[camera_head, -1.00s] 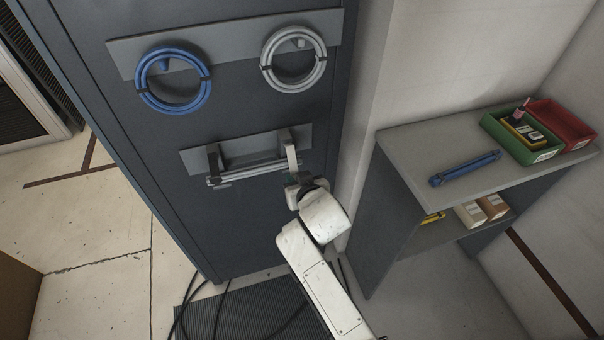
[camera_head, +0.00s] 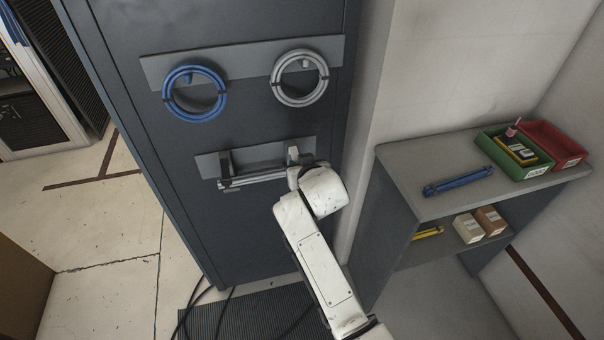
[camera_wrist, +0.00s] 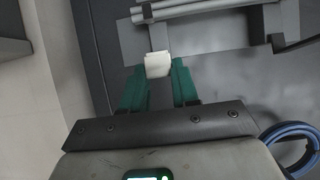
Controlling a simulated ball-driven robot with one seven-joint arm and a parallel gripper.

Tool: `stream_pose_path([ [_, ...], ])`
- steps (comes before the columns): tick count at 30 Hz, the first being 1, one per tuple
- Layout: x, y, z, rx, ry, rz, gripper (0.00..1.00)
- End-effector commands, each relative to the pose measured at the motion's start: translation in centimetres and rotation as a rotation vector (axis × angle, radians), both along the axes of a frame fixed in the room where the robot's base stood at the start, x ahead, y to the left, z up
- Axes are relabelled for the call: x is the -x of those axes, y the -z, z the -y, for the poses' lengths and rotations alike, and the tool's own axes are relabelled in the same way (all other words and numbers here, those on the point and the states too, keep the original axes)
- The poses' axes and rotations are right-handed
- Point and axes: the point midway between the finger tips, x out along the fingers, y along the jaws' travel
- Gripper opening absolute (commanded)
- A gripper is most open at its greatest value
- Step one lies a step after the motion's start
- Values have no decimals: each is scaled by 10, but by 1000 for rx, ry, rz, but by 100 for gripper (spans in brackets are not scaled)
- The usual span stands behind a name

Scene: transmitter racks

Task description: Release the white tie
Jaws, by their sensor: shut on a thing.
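The white tie (camera_wrist: 157,65) shows as a small white piece between the green fingertips of my gripper (camera_wrist: 158,82) in the wrist view. The fingers are shut on it. A bundle of grey rods (camera_wrist: 205,8) lies just beyond the tie, in a bracket on the dark cabinet. In the head view, the upper part of the tie (camera_head: 293,153) shows at the right end of the rods (camera_head: 250,180). A dark strap (camera_head: 226,164) is at their left end. My arm hides the fingertips and the lower tie there.
A blue coil (camera_head: 170,98) and a grey coil (camera_head: 277,90) hang above on the cabinet (camera_head: 150,150). To the right, a shelf (camera_head: 410,185) holds a blue bundle (camera_head: 458,181), a green bin (camera_head: 535,172) and a red bin (camera_head: 575,155). Cables and a dark mat (camera_head: 240,315) lie below.

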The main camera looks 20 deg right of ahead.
Motion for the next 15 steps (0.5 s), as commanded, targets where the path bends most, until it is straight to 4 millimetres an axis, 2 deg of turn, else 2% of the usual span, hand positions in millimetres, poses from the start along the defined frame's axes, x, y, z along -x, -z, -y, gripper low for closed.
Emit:
stream_pose_path([
  [1, -4, -11, 0, -1, 0, 19, 0],
  [15, -7, -16, 0, -2, 0, 18, 0],
])
